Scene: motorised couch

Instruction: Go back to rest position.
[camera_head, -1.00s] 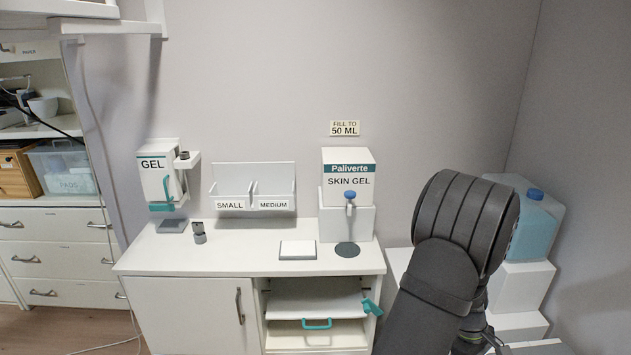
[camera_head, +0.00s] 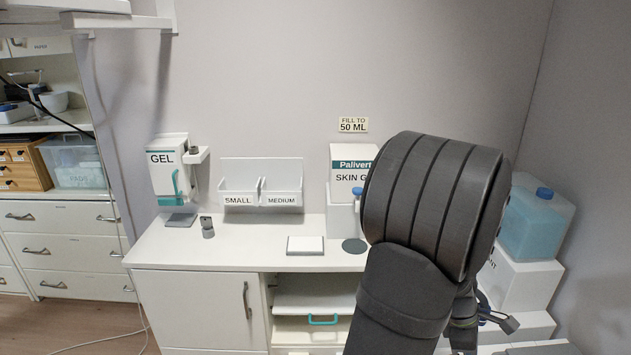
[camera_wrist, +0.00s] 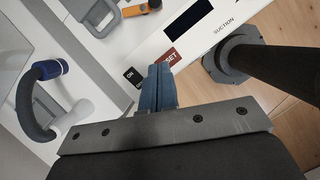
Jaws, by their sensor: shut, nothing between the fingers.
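My gripper (camera_wrist: 158,88) is shut and empty in the wrist view, its blue-grey fingers pressed together. Behind the fingertips is a white panel marked SUCTION (camera_wrist: 200,25), with a dark display, a red RESET label and a black ON label; I cannot tell whether the fingers touch it. In the head view my dark arm is raised at right centre and covers part of the Paliverte skin gel dispenser (camera_head: 341,190). The gripper itself is hard to make out there.
A blue-filled canister (camera_head: 535,225) stands right. The wrist view shows a dark hose (camera_wrist: 28,100), an orange-and-grey tool (camera_wrist: 135,10) and a dark post (camera_wrist: 280,72).

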